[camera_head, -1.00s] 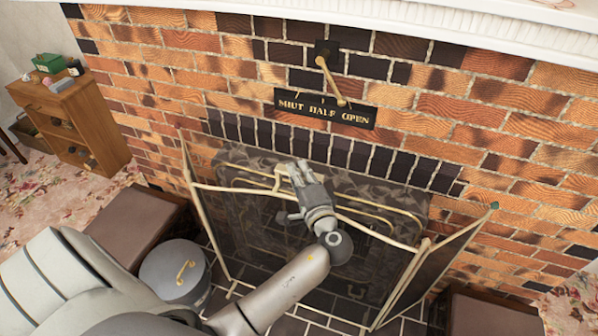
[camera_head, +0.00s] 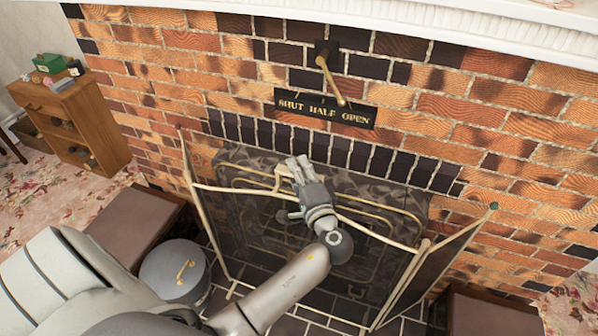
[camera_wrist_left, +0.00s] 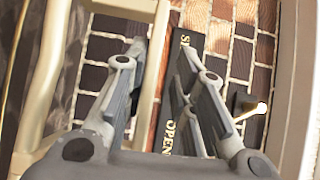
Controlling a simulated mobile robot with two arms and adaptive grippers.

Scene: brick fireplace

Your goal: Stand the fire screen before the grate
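The fire screen (camera_head: 433,268) has dark mesh panels in a pale brass frame. It stands upright on the tiled hearth in front of the fireplace opening, side panels angled. Its mesh and my arm make the grate hard to pick out. My left gripper (camera_head: 297,164) is at the screen's top middle, next to the raised brass handle (camera_head: 262,177). In the left wrist view, my left gripper's fingers (camera_wrist_left: 160,85) are apart, with a pale bar (camera_wrist_left: 153,85) between them and a gap on the bar's right side. My right gripper is out of view.
A lidded grey bucket (camera_head: 174,275) with a brass handle stands left of the screen, near a brown padded box (camera_head: 135,225). A wooden cabinet (camera_head: 75,125) is farther left. A lever (camera_head: 328,80) and sign (camera_head: 325,108) are on the brick wall above.

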